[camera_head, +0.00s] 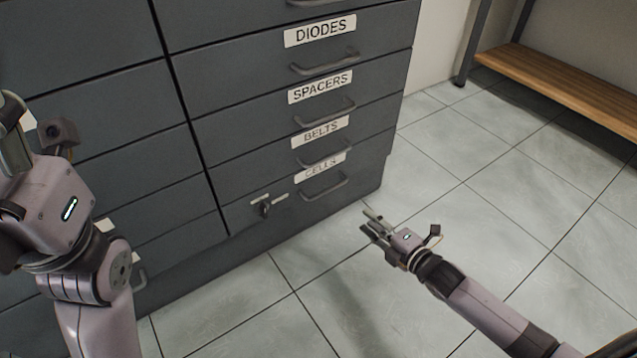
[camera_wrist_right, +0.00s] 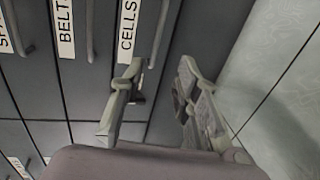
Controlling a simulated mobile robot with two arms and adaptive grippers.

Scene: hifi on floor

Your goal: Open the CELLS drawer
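The CELLS drawer (camera_head: 300,195) is the lowest labelled drawer in the right column of a dark grey cabinet, and it looks shut. Its label (camera_head: 323,169) sits above a grey bar handle (camera_head: 324,187). In the right wrist view the CELLS label (camera_wrist_right: 128,28) and the handle (camera_wrist_right: 159,35) are ahead of the fingers. My right gripper (camera_head: 372,224) is open and empty, low over the floor, in front of and right of the handle, apart from it. It also shows in the right wrist view (camera_wrist_right: 155,100). My left gripper (camera_head: 12,125) is at the left edge, partly cut off.
The BELTS (camera_head: 321,131), SPACERS (camera_head: 320,86) and DIODES (camera_head: 320,30) labels mark shut drawers above. A key-like lock piece (camera_head: 265,208) protrudes from the CELLS drawer's front. A wooden bench (camera_head: 560,80) stands at upper right. The tiled floor before the cabinet is clear.

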